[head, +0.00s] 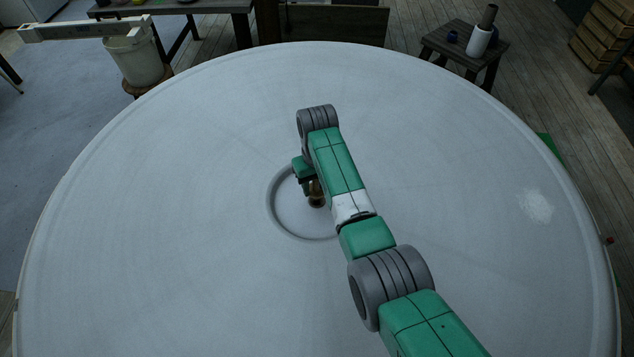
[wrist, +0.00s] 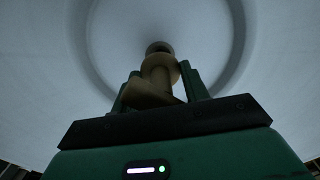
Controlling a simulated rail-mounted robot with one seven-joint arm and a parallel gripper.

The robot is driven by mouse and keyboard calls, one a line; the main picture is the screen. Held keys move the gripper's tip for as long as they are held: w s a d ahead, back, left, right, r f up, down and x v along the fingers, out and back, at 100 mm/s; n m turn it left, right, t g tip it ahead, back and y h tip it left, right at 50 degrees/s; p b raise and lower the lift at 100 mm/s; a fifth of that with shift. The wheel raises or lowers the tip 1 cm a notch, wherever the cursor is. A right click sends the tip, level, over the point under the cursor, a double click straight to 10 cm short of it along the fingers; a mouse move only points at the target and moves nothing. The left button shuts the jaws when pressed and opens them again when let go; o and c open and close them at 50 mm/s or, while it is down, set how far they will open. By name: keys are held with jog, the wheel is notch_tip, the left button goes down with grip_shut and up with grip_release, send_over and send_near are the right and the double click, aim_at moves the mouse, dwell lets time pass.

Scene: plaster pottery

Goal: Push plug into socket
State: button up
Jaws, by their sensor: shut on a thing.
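My gripper (wrist: 159,87) is shut on a tan-brown plug (wrist: 157,72), which stands up between the two green fingers in the wrist view. The plug has a wide collar and a narrower far end. A small dark round shape (wrist: 158,47) shows at that far end; I cannot tell whether it is the plug's tip or the socket. In the head view the brass-coloured plug (head: 316,196) is over the round recess in the white surface. My arm hides part of the recess there. Whether the plug touches the surface cannot be seen.
The large round white surface (head: 160,220) is otherwise bare, with a ring-shaped recess (head: 272,215) near its middle. Beyond its edge stand a bucket (head: 137,62) on a stool, and a small dark table (head: 436,42) with a white cylinder (head: 479,41) on it.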

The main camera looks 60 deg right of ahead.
aim_at(317, 194)
jog(key=shift+f, duration=0.15)
dwell(0.5)
jog(key=shift+f+b, duration=0.35)
jog(key=shift+b, duration=0.05)
jog(key=shift+f+b, duration=1.5)
jog(key=shift+f, duration=0.5)
jog(key=o, duration=1.2)
jog(key=shift+c, duration=0.2)
notch_tip(317, 194, up, 8)
jog(key=shift+d+p, duration=0.15)
jog(key=shift+p, duration=0.8)
